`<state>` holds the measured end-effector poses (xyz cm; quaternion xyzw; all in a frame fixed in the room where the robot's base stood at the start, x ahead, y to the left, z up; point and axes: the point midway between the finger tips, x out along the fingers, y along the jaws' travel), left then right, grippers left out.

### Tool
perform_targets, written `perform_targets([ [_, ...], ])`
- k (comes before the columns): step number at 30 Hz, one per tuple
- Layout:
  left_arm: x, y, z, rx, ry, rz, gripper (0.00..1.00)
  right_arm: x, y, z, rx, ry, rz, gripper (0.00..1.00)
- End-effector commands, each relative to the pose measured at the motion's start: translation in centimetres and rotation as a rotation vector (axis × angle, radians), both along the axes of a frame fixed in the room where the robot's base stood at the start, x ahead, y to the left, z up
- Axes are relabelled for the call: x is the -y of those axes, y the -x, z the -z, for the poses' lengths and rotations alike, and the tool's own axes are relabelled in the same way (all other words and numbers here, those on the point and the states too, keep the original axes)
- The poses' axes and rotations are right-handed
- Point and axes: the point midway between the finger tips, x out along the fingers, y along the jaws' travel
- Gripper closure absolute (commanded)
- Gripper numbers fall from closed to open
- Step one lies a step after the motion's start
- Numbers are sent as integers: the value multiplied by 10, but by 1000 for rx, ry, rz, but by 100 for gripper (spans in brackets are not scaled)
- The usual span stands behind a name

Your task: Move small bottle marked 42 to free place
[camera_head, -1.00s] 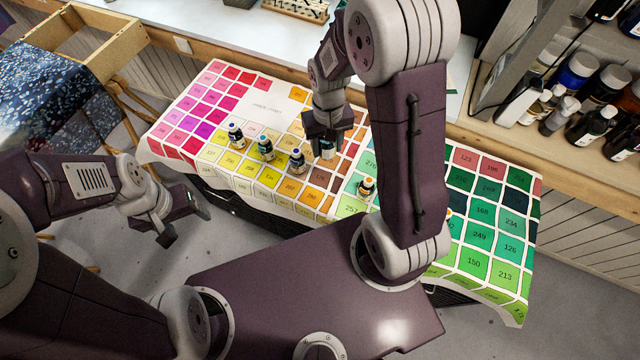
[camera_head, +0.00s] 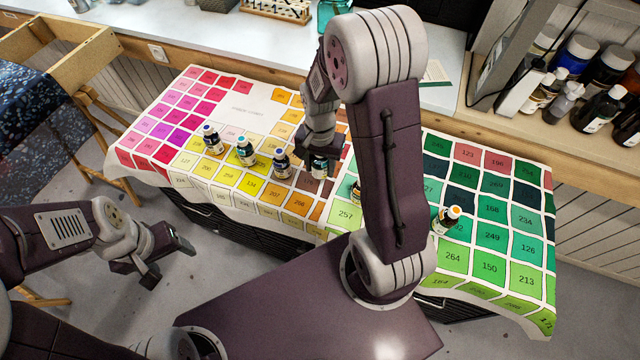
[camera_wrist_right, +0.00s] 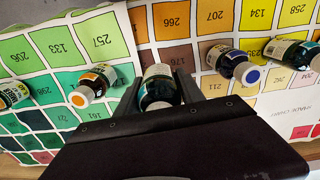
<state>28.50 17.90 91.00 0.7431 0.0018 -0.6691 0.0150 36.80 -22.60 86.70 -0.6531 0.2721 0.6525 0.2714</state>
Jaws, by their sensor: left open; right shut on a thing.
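My right gripper (camera_head: 318,155) is shut on a small dark bottle (camera_head: 319,168) with a pale label. In the right wrist view the bottle (camera_wrist_right: 158,84) stands between the two fingers (camera_wrist_right: 160,93), over the brown squares of the colour chart. Its number cannot be read. I cannot tell whether it touches the chart. My left gripper (camera_head: 168,264) is open and empty, off the chart's front left side.
Small bottles stand left of the held one on the chart (camera_head: 345,215), the nearest blue-capped (camera_wrist_right: 235,65). An orange-capped bottle (camera_wrist_right: 92,84) is on its other side, partly behind my arm in the head view. Another bottle (camera_head: 446,220) stands on green squares. Larger bottles (camera_head: 598,108) fill the right shelf.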

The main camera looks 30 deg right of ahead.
Motion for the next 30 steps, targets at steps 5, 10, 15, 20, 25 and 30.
perform_targets([
  [5,0,0,6,0,0,0,33,0,0,29,-1,0,-2,100],
  [10,0,0,8,0,0,0,33,0,1,40,-3,0,-3,100],
  [15,0,0,13,0,0,0,33,0,0,66,-1,0,-3,100],
  [20,0,0,12,0,0,0,33,0,0,67,1,0,-3,100],
  [25,0,0,14,0,0,0,33,0,0,69,1,0,-3,100],
  [30,0,0,14,0,0,0,33,0,0,70,1,0,-3,33],
])
